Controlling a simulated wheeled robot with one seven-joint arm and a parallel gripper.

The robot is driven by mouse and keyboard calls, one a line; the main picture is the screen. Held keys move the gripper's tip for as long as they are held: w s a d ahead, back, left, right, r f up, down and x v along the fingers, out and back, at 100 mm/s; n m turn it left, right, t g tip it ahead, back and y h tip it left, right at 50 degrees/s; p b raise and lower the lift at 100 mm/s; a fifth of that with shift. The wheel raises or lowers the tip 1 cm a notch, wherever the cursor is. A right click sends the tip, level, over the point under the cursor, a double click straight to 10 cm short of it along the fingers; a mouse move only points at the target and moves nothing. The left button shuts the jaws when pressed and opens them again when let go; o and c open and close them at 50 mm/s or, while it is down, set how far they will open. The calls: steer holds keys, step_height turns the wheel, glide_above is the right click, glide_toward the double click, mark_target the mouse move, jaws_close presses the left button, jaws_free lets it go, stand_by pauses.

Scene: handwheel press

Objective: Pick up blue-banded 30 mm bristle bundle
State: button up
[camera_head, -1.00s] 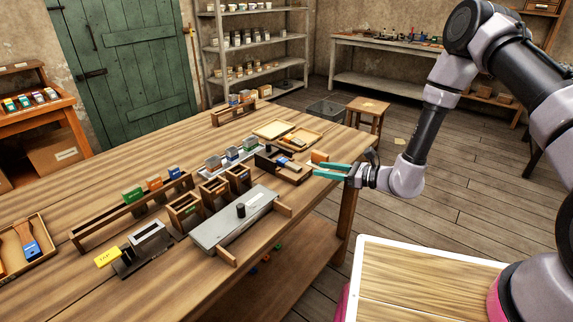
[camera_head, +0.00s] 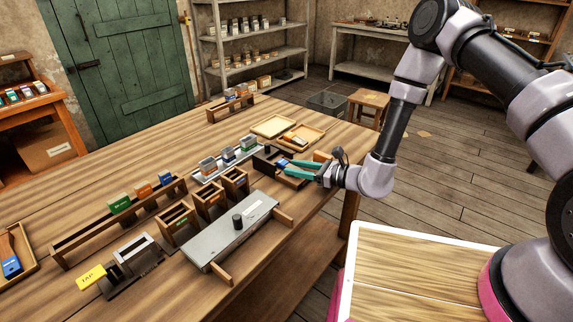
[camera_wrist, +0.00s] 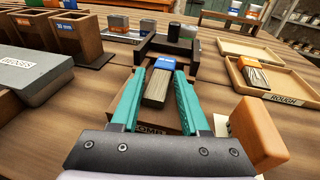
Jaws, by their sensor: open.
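The blue-banded bristle bundle (camera_wrist: 157,88) lies on a wooden comb stand, its blue band toward the far end and pale bristles toward me. In the head view its blue band (camera_head: 284,162) shows small near my fingertips. My gripper (camera_wrist: 160,74) is open, with one teal finger along each side of the bundle. Whether the fingers touch it I cannot tell. In the head view my gripper (camera_head: 294,168) reaches in from the right over the comb stand. The stand's label (camera_wrist: 150,129) is partly hidden by my gripper.
An orange block (camera_wrist: 260,132) stands close to the right of my gripper. A dark upright frame (camera_wrist: 172,46) stands just beyond the bundle. A tray marked ROUGH (camera_wrist: 285,99) holds another bundle at the right. Wooden bins (camera_wrist: 78,38) and a grey block (camera_wrist: 35,75) are at the left.

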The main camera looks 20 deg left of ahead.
jaws_close()
